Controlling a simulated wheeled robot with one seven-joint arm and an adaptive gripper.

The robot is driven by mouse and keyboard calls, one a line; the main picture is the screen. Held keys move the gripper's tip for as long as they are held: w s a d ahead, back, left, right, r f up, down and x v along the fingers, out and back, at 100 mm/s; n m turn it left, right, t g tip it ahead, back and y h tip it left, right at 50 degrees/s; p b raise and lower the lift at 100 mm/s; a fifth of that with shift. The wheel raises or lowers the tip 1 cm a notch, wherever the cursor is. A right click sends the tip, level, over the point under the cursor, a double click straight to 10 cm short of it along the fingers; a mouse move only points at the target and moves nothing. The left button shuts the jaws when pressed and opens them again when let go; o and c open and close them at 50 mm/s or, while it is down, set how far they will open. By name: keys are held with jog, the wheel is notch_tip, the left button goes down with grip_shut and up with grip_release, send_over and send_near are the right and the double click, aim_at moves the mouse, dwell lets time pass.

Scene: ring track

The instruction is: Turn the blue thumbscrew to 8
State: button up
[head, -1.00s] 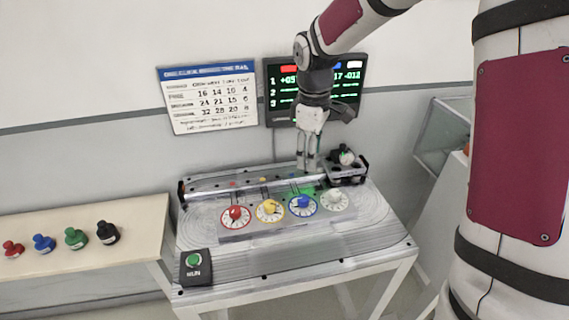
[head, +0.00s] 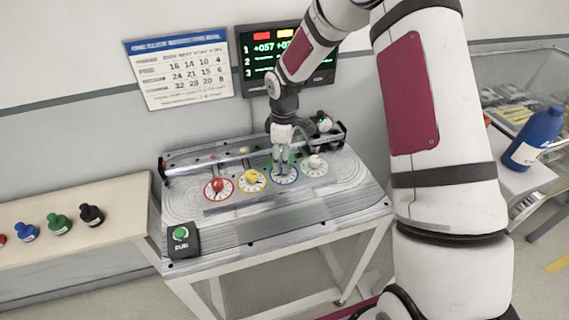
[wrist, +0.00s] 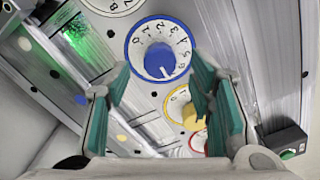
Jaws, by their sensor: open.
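The blue thumbscrew (wrist: 159,61) sits in a white numbered dial with a blue ring (wrist: 131,47) in the wrist view. A pale pointer mark shows at its lower edge; I cannot surely read its number. In the head view its blue-ringed dial (head: 292,180) is third in a row, and my gripper hides most of the thumbscrew. My gripper (head: 281,168) points down over that dial. In the wrist view its teal-padded fingers (wrist: 161,82) are open and apart, lying below and beside the thumbscrew, with nothing between them.
Beside it are the yellow thumbscrew (head: 251,176), the red thumbscrew (head: 217,185) and a white one (head: 315,161). A rail with a dark carriage (head: 325,127) runs behind. A green RUN button (head: 181,233) is front left. A chart (head: 180,68) and screen (head: 258,62) hang behind.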

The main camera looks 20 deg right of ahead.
jog(key=shift+f, duration=1.45)
jog(key=c, duration=1.2)
jog(key=shift+o, duration=0.2)
jog(key=shift+m, duration=0.3)
jog(key=shift+m+b, duration=0.55)
jog(key=shift+m, duration=2.05)
jog(key=o, duration=1.2)
jog(key=shift+c, duration=0.2)
